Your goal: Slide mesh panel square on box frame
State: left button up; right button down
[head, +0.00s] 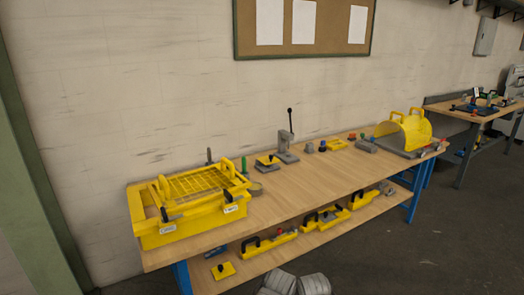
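The yellow mesh panel (197,183) lies on top of the yellow box frame (188,228) at the left end of the workbench. Dark clamps with white tags sit along the frame's front. Neither of my grippers can be made out. Only grey rounded parts, probably mine, show at the bottom edge.
The wooden workbench (300,193) has a lever press (286,145), small tools and a yellow curved guard (405,132) towards its right. A lower shelf (300,245) holds yellow parts with black handles. A wall stands close behind. The bench's middle front is clear.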

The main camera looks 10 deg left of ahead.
aim_at(177, 193)
jog(key=i+l+u, duration=0.15)
jog(key=i+u, duration=0.3)
jog(key=i+l+u, duration=0.65)
jog(key=u, duration=0.2)
